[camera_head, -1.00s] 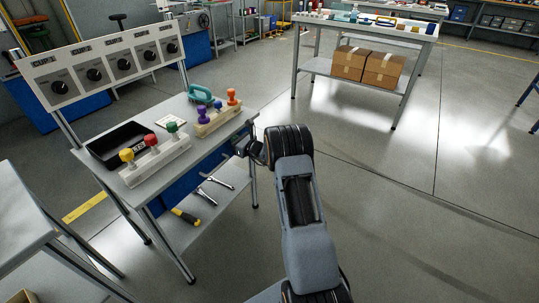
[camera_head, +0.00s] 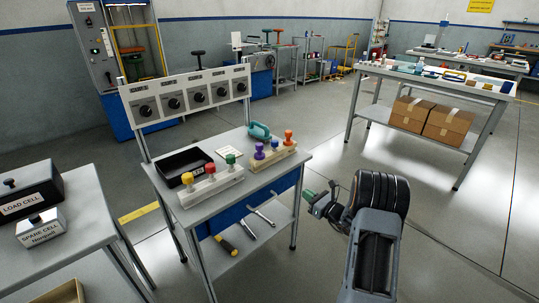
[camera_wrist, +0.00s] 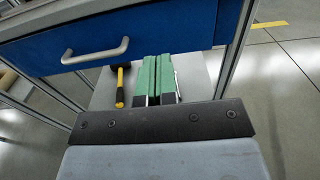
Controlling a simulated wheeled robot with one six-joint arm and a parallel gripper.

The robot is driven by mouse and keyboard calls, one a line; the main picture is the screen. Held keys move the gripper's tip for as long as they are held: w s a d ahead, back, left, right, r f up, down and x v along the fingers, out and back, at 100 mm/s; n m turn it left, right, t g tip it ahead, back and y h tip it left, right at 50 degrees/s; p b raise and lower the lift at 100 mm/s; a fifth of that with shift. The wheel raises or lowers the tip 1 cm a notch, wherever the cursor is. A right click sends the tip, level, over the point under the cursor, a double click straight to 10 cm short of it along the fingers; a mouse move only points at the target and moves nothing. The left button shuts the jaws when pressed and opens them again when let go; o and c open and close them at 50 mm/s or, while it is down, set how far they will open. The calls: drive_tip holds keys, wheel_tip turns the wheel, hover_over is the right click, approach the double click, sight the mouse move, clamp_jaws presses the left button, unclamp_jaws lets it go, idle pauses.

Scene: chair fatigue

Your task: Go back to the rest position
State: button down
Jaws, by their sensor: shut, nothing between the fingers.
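My gripper (camera_head: 312,200) is to the right of the grey workbench (camera_head: 210,212) in the head view, clear of it and holding nothing. In the wrist view its two green fingers (camera_wrist: 158,75) are closed together. They point toward the bench's lower shelf (camera_wrist: 200,77), under the blue drawer (camera_wrist: 115,35) with its pale handle. A hammer with a yellow handle (camera_wrist: 120,88) lies on that shelf. Part of a metal tool shows beside the fingers.
On the workbench are a black tray (camera_head: 183,168), coloured knobs in white (camera_head: 212,188) and wooden (camera_head: 272,158) holders, and a teal-handled object (camera_head: 259,132). A load-cell table (camera_head: 75,250) stands left. A table with boxes (camera_head: 425,118) stands back right. Floor to the right is open.

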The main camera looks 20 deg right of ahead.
drive_tip(key=s+a+f+n+g+y, duration=0.2)
drive_tip(key=s+a+f+n+g, duration=0.2)
drive_tip(key=s+a+n+g, duration=0.15)
drive_tip(key=s+a+r+n+g+p, duration=0.7)
drive_tip(key=s+r+n+g, duration=0.15)
drive_tip(key=s+n, duration=0.2)
drive_tip(key=s+a+r+n+h+p, duration=0.1)
drive_tip(key=s+r+n+h+p, duration=0.2)
drive_tip(key=r, duration=0.8)
drive_tip(key=s+a+r+n+t+h+p, duration=0.1)
drive_tip(key=s+r+n+h+p, duration=0.2)
drive_tip(key=s+r+n+p, duration=0.2)
drive_tip(key=s+a+r+n+h+p, duration=0.1)
drive_tip(key=s+r+n+h+p, duration=0.3)
drive_tip(key=r+p, duration=0.6)
wheel_tip(320, 180, up, 7)
drive_tip(key=n, duration=0.2)
drive_tip(key=shift+s+f+n+t, duration=0.2)
drive_tip(key=shift+n+t, duration=0.1)
drive_tip(key=shift+n, duration=0.1)
drive_tip(key=shift+a, duration=0.1)
